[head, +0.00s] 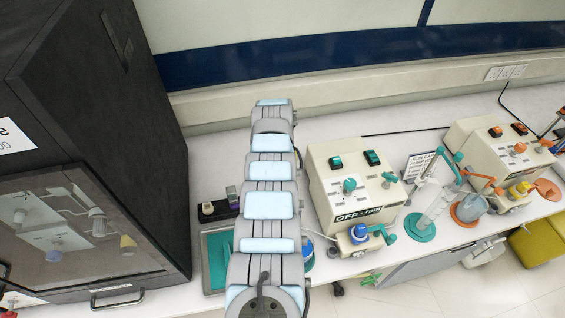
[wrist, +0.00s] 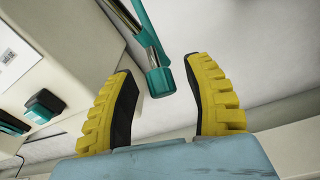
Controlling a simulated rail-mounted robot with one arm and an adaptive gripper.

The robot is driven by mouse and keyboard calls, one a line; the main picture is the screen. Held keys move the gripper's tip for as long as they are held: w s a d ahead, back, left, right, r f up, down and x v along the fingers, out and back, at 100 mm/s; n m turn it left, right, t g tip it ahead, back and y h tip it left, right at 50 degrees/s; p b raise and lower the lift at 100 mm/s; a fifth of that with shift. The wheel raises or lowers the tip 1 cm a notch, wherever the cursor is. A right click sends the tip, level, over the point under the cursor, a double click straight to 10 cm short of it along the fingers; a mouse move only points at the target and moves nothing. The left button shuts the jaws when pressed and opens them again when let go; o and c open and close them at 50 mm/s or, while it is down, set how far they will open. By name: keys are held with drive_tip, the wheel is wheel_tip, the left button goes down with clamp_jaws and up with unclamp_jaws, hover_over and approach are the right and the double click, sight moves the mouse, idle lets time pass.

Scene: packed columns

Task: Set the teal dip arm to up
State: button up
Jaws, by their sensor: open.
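In the wrist view, a teal block (wrist: 160,81) at the end of a teal bar with a metal rod lies between the fingertips of my gripper (wrist: 166,80). It looks like part of the teal dip arm. My gripper's yellow, black-lined fingers are open, with a visible gap on either side of the block; contact is not seen. In the head view, a slanted teal arm (head: 449,165) shows near the clear cylinder (head: 431,197) on a round teal base (head: 420,228). My gripper is not visible there.
A cream machine with teal switches (head: 354,185) stands left of the cylinder; its switches show in the wrist view (wrist: 44,106). A similar orange-switched machine (head: 494,155) is to the right. A dark cabinet (head: 90,130) stands left. A small sign (head: 420,165) is behind the cylinder.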

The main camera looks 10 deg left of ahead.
drive_tip(key=shift+s+r, duration=0.1)
drive_tip(key=shift+r, duration=0.05)
wheel_tip(320, 180, up, 12)
drive_tip(key=s, duration=0.1)
drive_tip(key=shift+s+a+f, duration=0.15)
drive_tip(key=shift+a+f, duration=0.05)
drive_tip(key=shift+a, duration=0.05)
idle(0.4)
idle(0.5)
